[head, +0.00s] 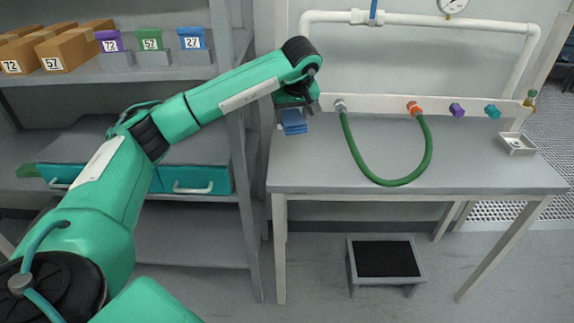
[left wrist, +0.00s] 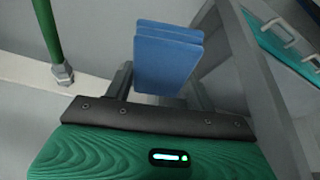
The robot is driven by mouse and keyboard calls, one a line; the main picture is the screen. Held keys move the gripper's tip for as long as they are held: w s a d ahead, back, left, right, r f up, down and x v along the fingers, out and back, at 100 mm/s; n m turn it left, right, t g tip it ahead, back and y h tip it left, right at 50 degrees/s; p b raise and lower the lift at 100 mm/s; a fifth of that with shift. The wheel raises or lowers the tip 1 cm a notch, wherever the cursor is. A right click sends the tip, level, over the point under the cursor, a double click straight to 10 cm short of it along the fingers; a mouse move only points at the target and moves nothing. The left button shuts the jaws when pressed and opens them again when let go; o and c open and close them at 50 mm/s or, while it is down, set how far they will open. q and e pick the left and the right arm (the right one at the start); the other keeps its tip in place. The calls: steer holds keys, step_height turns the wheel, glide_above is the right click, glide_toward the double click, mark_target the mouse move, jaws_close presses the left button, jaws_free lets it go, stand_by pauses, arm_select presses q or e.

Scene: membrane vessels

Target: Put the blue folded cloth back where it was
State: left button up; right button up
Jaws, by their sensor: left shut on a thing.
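The blue folded cloth (head: 293,122) is in my left gripper, above the left end of the grey table (head: 420,177). In the left wrist view the cloth (left wrist: 168,58) shows as a stack of folded layers between the two fingers. My left gripper (head: 293,108) is shut on it and points down. In the left wrist view the left gripper (left wrist: 160,82) has a dark finger on each side of the cloth. Whether the cloth touches the table, I cannot tell. My right gripper is not in view.
A small tray (head: 516,144) stands at the table's right end. Shelves on the left hold cardboard boxes (head: 70,50), numbered bins and teal drawers (head: 197,180). A black-topped step stool (head: 386,260) stands below.

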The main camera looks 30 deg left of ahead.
mark_target(284, 113)
arm_select(q)
steer(key=a+r, duration=0.1)
steer(key=a, duration=0.1)
steer(key=r+n, duration=0.1)
steer(key=shift+w+a+r, duration=0.25)
steer(key=shift+a+r, duration=0.1)
steer(key=shift+a, duration=0.05)
steer(key=shift+a+f, duration=0.15)
steer(key=shift+f, duration=0.2)
step_height(284, 113, down, 14)
steer(key=shift+f+p, duration=0.2)
steer(key=shift+p, duration=0.85)
step_height(284, 113, down, 4)
steer(key=shift+f+p, duration=0.25)
steer(key=shift+p, duration=0.1)
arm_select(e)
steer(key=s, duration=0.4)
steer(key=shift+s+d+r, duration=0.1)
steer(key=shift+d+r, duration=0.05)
arm_select(q)
steer(key=shift+f, duration=0.2)
